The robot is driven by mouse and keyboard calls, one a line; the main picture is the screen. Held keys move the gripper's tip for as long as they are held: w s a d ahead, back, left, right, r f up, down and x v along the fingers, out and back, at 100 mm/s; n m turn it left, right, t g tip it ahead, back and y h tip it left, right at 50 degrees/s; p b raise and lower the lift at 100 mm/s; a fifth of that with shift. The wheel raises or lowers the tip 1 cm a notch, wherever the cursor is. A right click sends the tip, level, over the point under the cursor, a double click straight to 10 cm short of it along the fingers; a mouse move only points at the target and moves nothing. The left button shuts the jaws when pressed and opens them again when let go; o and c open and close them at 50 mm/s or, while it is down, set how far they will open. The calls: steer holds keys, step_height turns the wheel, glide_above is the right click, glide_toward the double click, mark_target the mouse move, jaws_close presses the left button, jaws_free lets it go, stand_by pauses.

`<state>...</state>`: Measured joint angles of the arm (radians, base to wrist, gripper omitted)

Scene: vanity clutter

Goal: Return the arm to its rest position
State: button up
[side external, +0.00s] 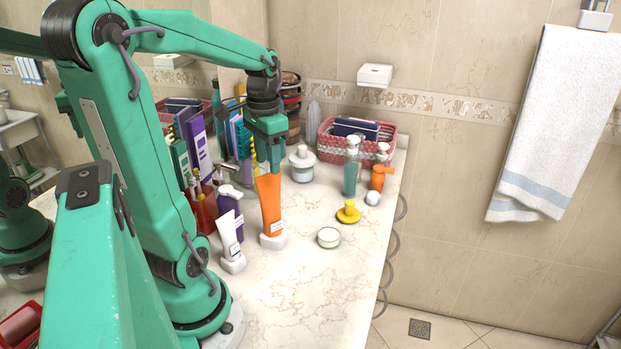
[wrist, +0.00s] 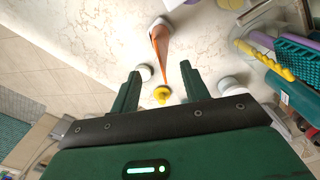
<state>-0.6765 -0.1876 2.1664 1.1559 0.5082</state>
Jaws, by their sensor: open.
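My green arm reaches over the marble counter (side external: 297,290) in the side view. My gripper (side external: 267,168) points down just above or beside the top of an orange tube (side external: 270,207), which stands upright on its white cap. In the wrist view my gripper (wrist: 159,76) has its two fingers apart, with nothing held between them. Whether a finger touches the tube cannot be told.
A white tube (side external: 229,238) and a purple bottle (side external: 229,205) stand left of the orange tube. A pink basket (side external: 385,148) stands behind. The front counter is clear.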

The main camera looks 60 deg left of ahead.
steer(key=d+r+m+t, duration=0.2)
steer(key=d+t, duration=0.3)
steer(key=d, duration=1.3)
steer(key=shift+d+r+t, duration=0.15)
steer(key=shift+r+t, duration=0.15)
steer(key=shift+r, duration=0.15)
